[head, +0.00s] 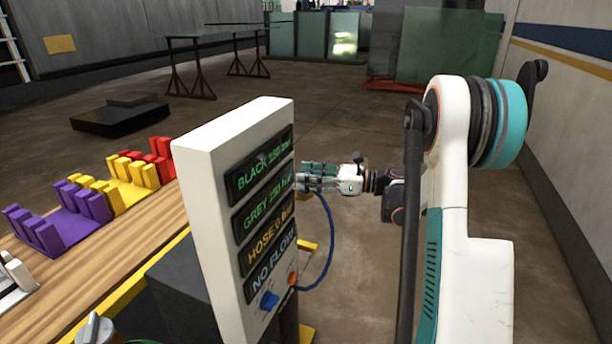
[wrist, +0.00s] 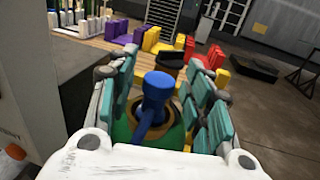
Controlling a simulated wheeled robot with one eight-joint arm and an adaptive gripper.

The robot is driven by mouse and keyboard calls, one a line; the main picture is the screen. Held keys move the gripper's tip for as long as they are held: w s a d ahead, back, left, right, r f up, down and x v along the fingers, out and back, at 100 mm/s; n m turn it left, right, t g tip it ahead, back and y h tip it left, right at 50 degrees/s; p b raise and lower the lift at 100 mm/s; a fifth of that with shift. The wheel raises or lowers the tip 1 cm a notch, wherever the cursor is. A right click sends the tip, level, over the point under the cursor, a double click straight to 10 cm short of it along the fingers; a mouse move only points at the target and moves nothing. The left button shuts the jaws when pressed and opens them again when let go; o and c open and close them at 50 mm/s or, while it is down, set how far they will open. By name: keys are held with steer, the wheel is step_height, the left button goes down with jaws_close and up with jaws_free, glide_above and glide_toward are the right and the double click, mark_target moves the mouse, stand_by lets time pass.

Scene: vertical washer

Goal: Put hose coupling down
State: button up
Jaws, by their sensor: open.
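The hose coupling (wrist: 157,88) is blue and shows in the wrist view between the teal fingers of my gripper (wrist: 165,65). Its blue hose (wrist: 146,126) runs from it toward the camera. My gripper is open, with fingers spread on both sides of the coupling; I cannot tell whether they touch it. A tan ring on a green body (wrist: 121,131) lies beneath or behind the coupling; contact cannot be told. In the head view, my gripper (head: 316,175) is beside the display panel, which may hide its tips. The hose (head: 329,240) hangs in a loop below it.
The white panel (head: 205,180) reads BLACK, GREY, HOSE and NO FLOW, and stands close left of my gripper. A wooden bench (head: 150,228) holds purple (head: 62,225), yellow (head: 130,190) and red (head: 160,160) racks. Open floor (head: 340,110) lies beyond.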

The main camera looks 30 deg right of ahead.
steer(key=p+v, duration=0.2)
steer(key=v, duration=0.9)
steer(key=shift+p, duration=0.4)
steer(key=shift+s+d, duration=0.1)
